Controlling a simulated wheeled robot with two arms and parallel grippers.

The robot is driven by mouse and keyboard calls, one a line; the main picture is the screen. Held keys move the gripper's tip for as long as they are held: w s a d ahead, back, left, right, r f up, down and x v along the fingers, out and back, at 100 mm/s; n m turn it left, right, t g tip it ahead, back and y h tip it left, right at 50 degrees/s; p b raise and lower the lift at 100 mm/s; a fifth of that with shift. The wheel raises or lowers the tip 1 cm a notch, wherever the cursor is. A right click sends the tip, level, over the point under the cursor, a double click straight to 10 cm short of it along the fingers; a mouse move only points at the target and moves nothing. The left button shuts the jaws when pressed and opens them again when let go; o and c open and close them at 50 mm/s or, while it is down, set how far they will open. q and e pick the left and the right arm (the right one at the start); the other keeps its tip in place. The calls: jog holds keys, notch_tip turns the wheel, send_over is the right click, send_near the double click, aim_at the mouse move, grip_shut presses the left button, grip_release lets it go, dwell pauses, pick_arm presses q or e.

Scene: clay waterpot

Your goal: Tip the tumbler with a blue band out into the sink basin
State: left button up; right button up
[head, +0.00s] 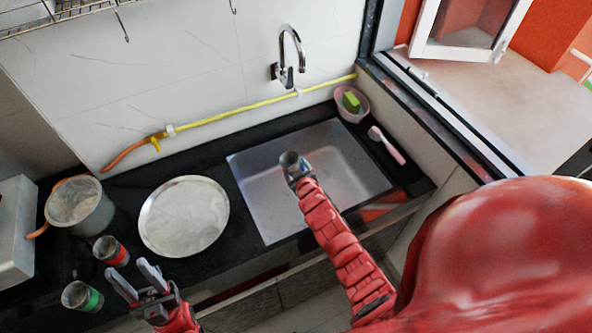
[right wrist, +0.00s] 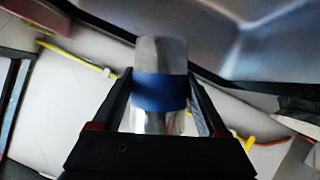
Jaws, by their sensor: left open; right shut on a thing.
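The tumbler with a blue band (right wrist: 160,90) is held between the fingers of my right gripper (right wrist: 162,105) in the right wrist view. In the head view the tumbler (head: 290,160) shows as a small grey metal rim above the sink basin (head: 345,185). There my right gripper (head: 300,180) is shut on it, over the basin's left part. I cannot see inside the tumbler, and its exact tilt is hard to tell. My left gripper (head: 137,285) is open and empty near the counter's front edge, beside two other tumblers.
A red-banded tumbler (head: 111,251) and a green-banded tumbler (head: 82,296) stand at the left. A round metal plate (head: 184,217) lies left of the basin. A grey pot (head: 79,207) stands behind the tumblers. The faucet (head: 288,60), a pink bowl (head: 351,104) and a brush (head: 386,144) are around the sink.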

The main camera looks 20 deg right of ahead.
jog(key=shift+d+f+n+h+b, duration=0.15)
jog(key=shift+f+n+h+b, duration=0.45)
jog(key=shift+b, duration=1.1)
jog(key=f+b, duration=0.1)
jog(key=b, duration=0.1)
jog(key=f+n+h+b, duration=0.1)
jog(key=b, duration=0.1)
jog(key=shift+s+d+n, duration=0.1)
jog(key=shift+d+n, duration=0.15)
jog(key=shift+n, duration=0.05)
jog(key=f+n+b, duration=0.1)
jog(key=b, duration=0.1)
jog(key=h+b, duration=0.1)
jog(key=b, duration=0.1)
jog(key=shift+d+f+n+h, duration=0.25)
jog(key=shift+f+n+h, duration=0.05)
jog(key=shift+f+n, duration=0.1)
jog(key=shift+r, duration=0.15)
jog(key=shift+f+n+h+b, duration=0.4)
jog(key=shift+n+b, duration=0.1)
jog(key=shift+b, duration=1)
jog(key=shift+n+h, duration=0.3)
